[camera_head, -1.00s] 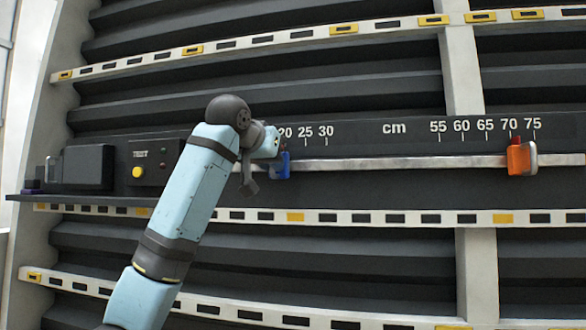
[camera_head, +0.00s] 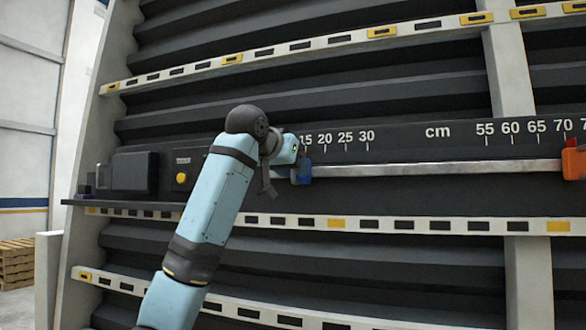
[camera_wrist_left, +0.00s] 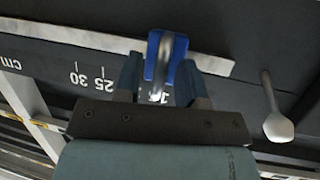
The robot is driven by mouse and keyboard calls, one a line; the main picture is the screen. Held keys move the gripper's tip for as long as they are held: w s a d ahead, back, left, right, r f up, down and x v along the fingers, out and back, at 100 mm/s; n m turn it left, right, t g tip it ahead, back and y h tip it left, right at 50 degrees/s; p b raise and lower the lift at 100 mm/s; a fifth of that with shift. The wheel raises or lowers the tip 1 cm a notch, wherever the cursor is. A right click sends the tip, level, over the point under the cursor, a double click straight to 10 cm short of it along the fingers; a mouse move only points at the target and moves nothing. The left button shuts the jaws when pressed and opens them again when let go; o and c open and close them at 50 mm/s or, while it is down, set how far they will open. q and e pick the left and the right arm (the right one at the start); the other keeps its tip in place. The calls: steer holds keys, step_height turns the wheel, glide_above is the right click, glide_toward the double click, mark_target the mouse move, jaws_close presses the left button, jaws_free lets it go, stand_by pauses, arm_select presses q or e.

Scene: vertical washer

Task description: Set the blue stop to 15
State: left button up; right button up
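The blue stop (camera_head: 302,172) sits on the metal rail at the left end of the scale. The digits of the scale (camera_wrist_left: 95,82) are partly hidden there by the finger. My right gripper is out of view.
An orange stop (camera_head: 574,162) sits on the rail at the far right. A control box with a yellow button (camera_head: 181,178) is left of my wrist. A pale knobbed lever (camera_wrist_left: 278,127) shows in the left wrist view. The rail (camera_head: 430,170) between the stops is clear.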

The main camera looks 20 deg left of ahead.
arm_select(q)
steer(key=shift+s, duration=0.1)
steer(key=b+v, duration=0.4)
steer(key=v, duration=0.9)
steer(key=shift+s+r, duration=0.25)
steer(key=shift+w+a+f, duration=0.1)
